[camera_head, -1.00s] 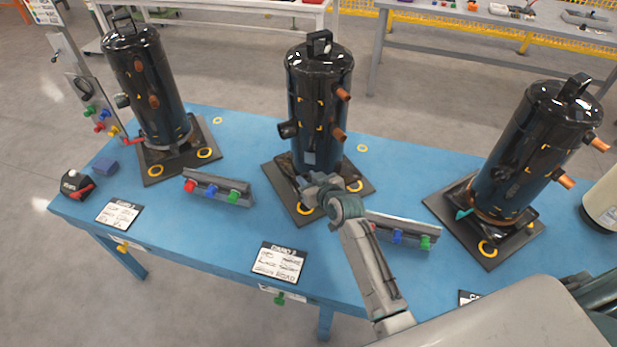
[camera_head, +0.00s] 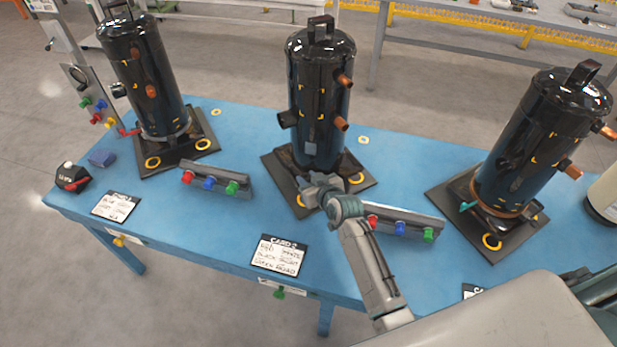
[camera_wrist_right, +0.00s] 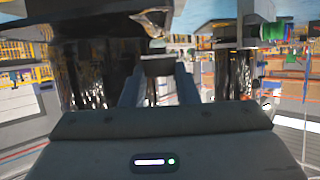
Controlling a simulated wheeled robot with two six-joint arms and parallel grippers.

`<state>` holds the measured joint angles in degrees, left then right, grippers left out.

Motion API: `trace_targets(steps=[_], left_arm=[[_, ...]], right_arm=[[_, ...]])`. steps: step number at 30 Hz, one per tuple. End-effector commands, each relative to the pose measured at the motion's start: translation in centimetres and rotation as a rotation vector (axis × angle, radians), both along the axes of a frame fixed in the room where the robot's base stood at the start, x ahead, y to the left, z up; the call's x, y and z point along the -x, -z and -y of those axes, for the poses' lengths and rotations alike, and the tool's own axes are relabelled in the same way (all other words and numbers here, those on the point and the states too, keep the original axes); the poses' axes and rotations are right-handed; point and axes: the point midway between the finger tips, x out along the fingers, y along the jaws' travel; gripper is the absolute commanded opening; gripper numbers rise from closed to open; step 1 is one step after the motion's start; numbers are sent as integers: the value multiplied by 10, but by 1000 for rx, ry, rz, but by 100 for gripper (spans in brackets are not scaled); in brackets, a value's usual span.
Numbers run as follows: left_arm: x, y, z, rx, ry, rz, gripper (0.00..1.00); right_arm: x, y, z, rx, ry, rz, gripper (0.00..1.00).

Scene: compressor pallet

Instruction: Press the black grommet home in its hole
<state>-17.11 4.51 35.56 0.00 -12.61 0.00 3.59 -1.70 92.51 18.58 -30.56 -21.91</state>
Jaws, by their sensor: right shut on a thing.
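My right gripper (camera_head: 312,187) is low at the front of the middle black compressor (camera_head: 320,95), over its dark base plate (camera_head: 332,192). In the right wrist view its two fingers (camera_wrist_right: 158,72) are closed on a small dark piece (camera_wrist_right: 158,65), which looks like the black grommet. The grommet's outline is unclear there, and the head view hides it behind the gripper. I cannot tell whether it touches the plate. A yellow ring (camera_head: 301,200) on the plate shows just left of the gripper. The hole itself cannot be made out. My left gripper is out of view.
A rail with red, blue and green knobs (camera_head: 405,222) lies close right of my right forearm. Another such rail (camera_head: 215,178) lies to the left. Compressors stand at left (camera_head: 145,80) and right (camera_head: 540,140). A label card (camera_head: 279,255) lies at the blue table's (camera_head: 190,235) front.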

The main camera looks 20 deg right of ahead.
Motion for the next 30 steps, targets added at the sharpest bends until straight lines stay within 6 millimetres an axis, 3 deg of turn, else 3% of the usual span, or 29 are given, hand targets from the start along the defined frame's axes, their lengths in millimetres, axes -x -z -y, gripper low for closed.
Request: trace_targets(steps=[6,30], left_arm=[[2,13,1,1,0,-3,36],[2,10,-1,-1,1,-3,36]], right_arm=[[0,16,0,0,0,0,6],[0,17,0,0,0,0,6]])
